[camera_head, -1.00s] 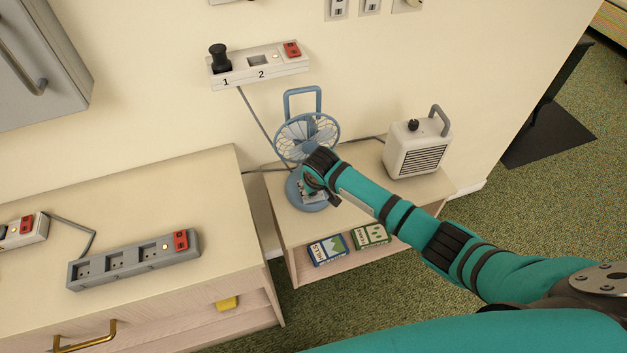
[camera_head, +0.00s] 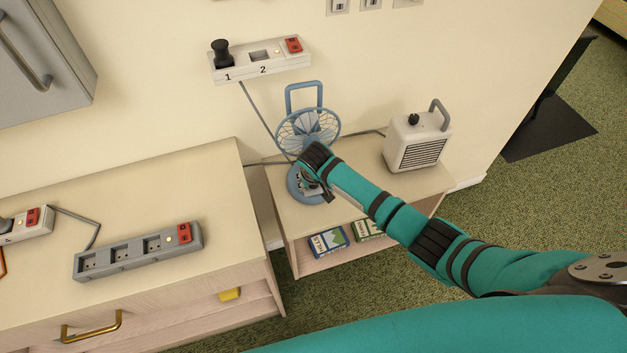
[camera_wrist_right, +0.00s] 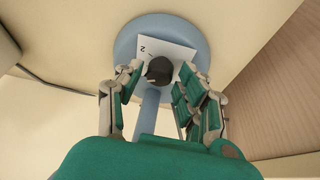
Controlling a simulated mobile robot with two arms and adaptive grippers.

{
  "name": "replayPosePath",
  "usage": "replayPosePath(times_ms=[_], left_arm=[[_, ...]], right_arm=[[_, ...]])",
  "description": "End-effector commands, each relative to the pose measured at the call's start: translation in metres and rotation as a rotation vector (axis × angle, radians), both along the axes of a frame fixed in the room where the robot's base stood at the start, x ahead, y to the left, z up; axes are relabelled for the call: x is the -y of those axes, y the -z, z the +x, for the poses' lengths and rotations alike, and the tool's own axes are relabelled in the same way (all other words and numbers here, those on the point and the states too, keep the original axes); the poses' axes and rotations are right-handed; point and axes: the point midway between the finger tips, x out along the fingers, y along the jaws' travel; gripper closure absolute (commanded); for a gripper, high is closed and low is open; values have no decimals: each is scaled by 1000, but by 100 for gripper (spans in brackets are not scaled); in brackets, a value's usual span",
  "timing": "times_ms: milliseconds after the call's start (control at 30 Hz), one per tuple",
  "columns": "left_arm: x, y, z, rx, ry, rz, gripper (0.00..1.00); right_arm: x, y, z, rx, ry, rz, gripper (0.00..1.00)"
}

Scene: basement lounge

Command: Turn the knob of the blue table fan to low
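The blue table fan (camera_head: 308,131) stands on a low wooden shelf unit, with its wire cage and handle upright. My right gripper (camera_head: 312,187) is at the front of the fan's round base, and my wrist partly hides it. In the right wrist view the dark knob (camera_wrist_right: 160,70) sits on a white label plate (camera_wrist_right: 172,48) with a "2" visible, on the blue base (camera_wrist_right: 138,38). The open fingers of the right gripper (camera_wrist_right: 159,75) straddle the knob, with narrow gaps apparent; contact is unclear. The knob's pointer setting is hard to read. My left gripper is out of view.
A white heater (camera_head: 417,142) stands right of the fan on the shelf unit (camera_head: 358,190). A wall socket strip (camera_head: 260,60) with a black plug is above. A grey power strip (camera_head: 137,250) lies on the cabinet (camera_head: 150,190) at left. Boxes (camera_head: 328,241) sit on the lower shelf.

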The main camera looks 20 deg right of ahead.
Motion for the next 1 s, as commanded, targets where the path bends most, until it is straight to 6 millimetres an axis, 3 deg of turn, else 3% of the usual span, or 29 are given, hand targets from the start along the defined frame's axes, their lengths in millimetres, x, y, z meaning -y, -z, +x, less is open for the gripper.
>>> replayPosePath(times_ms=[467,800,1000], left_arm=[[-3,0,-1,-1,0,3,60],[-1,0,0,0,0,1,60],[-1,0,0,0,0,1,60]], right_arm=[[-1,-9,-4,1,-1,0,49],[-7,-73,-29,3,-2,2,49],[-9,-101,-41,1,-1,0,49]])
